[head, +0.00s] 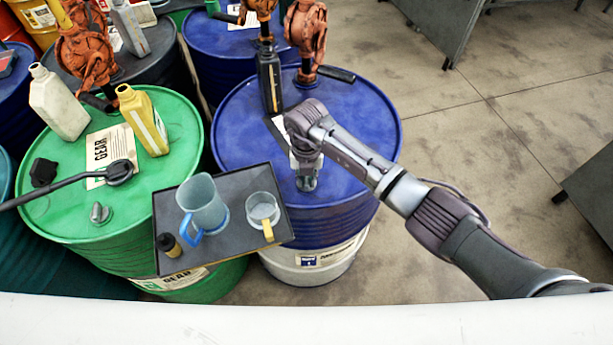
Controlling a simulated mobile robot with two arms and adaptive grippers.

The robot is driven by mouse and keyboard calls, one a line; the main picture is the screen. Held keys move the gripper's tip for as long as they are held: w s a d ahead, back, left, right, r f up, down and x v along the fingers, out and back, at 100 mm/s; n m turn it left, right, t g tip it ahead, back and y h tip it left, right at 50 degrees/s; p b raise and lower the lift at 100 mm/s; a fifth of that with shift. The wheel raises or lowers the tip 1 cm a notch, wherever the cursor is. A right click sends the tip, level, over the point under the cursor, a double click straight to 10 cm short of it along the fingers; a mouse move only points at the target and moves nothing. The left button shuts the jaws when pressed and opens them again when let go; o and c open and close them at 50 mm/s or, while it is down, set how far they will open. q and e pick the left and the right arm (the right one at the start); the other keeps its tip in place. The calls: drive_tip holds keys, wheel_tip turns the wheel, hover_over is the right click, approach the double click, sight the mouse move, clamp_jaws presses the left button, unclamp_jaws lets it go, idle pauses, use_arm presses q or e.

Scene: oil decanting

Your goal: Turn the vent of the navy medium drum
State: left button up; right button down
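The navy medium drum (355,120) stands in the middle of the head view, with a blue top and a white lower band. My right arm reaches over it from the right. My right gripper (306,182) points down at the front part of the drum's top. The vent cannot be made out separately; the gripper and wrist cover that spot. I cannot tell whether the fingers are open or closed around something. My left gripper is not in view.
A dark tray (165,235) with a clear blue-handled jug (203,200) and a measuring cup (262,208) sits left of my gripper. An orange pump (305,35) rises at the drum's back. A green drum (60,215) stands left.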

idle(0.3)
drive_tip(key=n+b, duration=0.2)
drive_tip(key=shift+d+f+b, duration=0.1)
drive_tip(key=shift+f+b, duration=0.1)
drive_tip(key=shift+b, duration=0.15)
drive_tip(key=n+b, duration=0.4)
drive_tip(key=b, duration=0.1)
drive_tip(key=n+b, duration=0.4)
drive_tip(key=b, duration=0.1)
drive_tip(key=n+b, duration=0.4)
drive_tip(key=b, duration=0.1)
drive_tip(key=shift+w+d+n+b, duration=0.15)
drive_tip(key=shift+w+n+b, duration=0.1)
drive_tip(key=shift+n+b, duration=0.15)
drive_tip(key=shift+r+n+b, duration=0.2)
drive_tip(key=shift+n+b, duration=1.35)
drive_tip(key=shift+n, duration=0.05)
drive_tip(key=c, duration=1.1)
unclamp_jaws()
